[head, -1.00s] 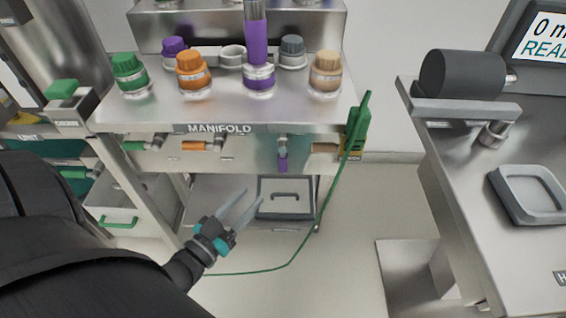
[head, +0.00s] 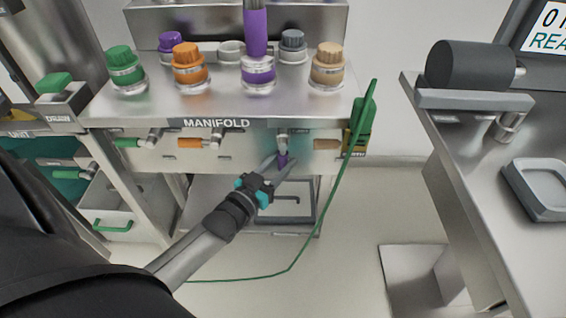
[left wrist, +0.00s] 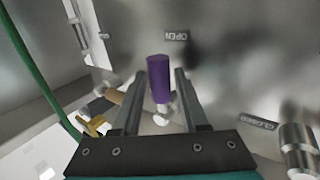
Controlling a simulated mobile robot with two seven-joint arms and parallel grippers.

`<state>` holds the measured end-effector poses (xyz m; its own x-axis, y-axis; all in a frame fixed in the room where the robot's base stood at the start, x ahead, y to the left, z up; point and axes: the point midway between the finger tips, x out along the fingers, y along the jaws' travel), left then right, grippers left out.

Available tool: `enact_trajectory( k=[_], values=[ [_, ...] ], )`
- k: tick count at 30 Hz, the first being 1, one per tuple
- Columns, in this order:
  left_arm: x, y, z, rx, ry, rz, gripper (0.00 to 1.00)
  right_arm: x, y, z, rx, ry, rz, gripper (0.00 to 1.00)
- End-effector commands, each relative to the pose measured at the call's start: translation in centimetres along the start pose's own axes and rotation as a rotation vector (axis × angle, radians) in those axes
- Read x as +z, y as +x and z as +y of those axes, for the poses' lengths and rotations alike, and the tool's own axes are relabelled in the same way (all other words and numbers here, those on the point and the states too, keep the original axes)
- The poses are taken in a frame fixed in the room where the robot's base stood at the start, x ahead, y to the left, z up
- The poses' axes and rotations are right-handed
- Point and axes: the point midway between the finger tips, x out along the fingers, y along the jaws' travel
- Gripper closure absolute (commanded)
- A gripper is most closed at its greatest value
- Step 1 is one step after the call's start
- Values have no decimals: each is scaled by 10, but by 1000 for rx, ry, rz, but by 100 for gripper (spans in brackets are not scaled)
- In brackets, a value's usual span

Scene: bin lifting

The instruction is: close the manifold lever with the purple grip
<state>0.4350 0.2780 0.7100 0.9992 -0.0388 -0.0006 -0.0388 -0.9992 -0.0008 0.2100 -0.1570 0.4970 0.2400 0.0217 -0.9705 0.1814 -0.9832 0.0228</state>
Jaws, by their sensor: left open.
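The lever with the purple grip (head: 283,158) hangs downward from the front panel of the manifold (head: 216,123). In the left wrist view the purple grip (left wrist: 159,80) shows between my two fingers, near an OPEN label (left wrist: 176,36); a CLOSED label (left wrist: 258,122) is at the lower right. My left gripper (head: 282,164) is open, with its fingertips at the sides of the purple grip; I cannot tell whether they touch it. The fingers partly hide the grip in the head view. My right gripper is not in view.
Levers with green (head: 128,142), orange (head: 191,142) and tan (head: 327,144) grips lie sideways along the same panel. A green cable (head: 325,215) hangs at the right and runs across the floor. A grey tray (head: 540,188) is on the right bench.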

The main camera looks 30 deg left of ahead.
Motion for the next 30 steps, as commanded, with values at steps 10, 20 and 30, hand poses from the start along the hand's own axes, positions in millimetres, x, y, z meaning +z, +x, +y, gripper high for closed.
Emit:
enact_trajectory(
  k=[10,20,30],
  values=[
    [0,10,0,0,0,0,57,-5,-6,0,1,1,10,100],
    [0,10,0,0,0,0,79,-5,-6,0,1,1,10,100],
    [0,10,0,0,0,0,100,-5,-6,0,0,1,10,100]
  ],
)
